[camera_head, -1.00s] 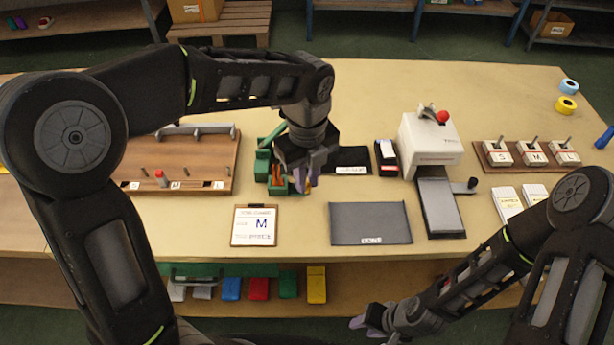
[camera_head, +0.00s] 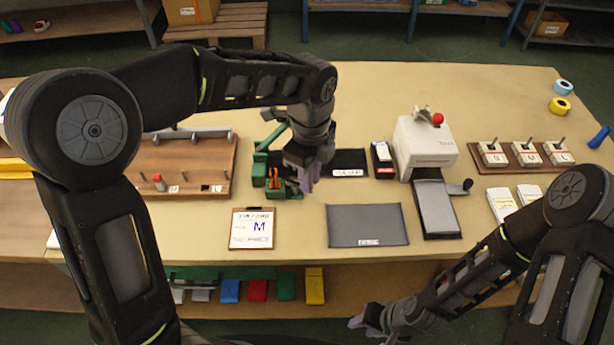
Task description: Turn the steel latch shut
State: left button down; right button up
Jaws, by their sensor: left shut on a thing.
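My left gripper (camera_head: 309,175) points down at the right side of a small green fixture (camera_head: 259,170) on the table. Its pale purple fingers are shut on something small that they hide. I cannot make out a steel latch, and cannot tell whether it is what the fingers hold. Orange parts (camera_head: 274,179) stand in the green fixture, just left of the fingers. My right gripper (camera_head: 368,324) is low in front of the table, away from everything; its finger gap is not clear.
A wooden board (camera_head: 190,160) with pegs and a grey bar lies left of the fixture. A job card marked M (camera_head: 251,229) and a dark grey mat (camera_head: 367,225) lie in front. A white press (camera_head: 425,143) with a red knob stands to the right.

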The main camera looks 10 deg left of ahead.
pick_arm(q)
jog(key=n, duration=0.1)
jog(key=w+n, duration=0.1)
jog(key=n, duration=0.1)
jog(key=shift+w+d+n, duration=0.15)
jog(key=shift+n, duration=0.15)
jog(key=shift+w+n+p, duration=0.15)
jog(key=shift+w+n, duration=0.15)
jog(key=shift+n, duration=0.55)
jog(key=shift+w+n+p, duration=0.15)
jog(key=shift+w+n, duration=0.1)
jog(key=shift+n, duration=0.6)
jog(key=c, duration=1.4)
grip_release()
jog(key=shift+o, duration=0.2)
notch_tip(320, 180, up, 8)
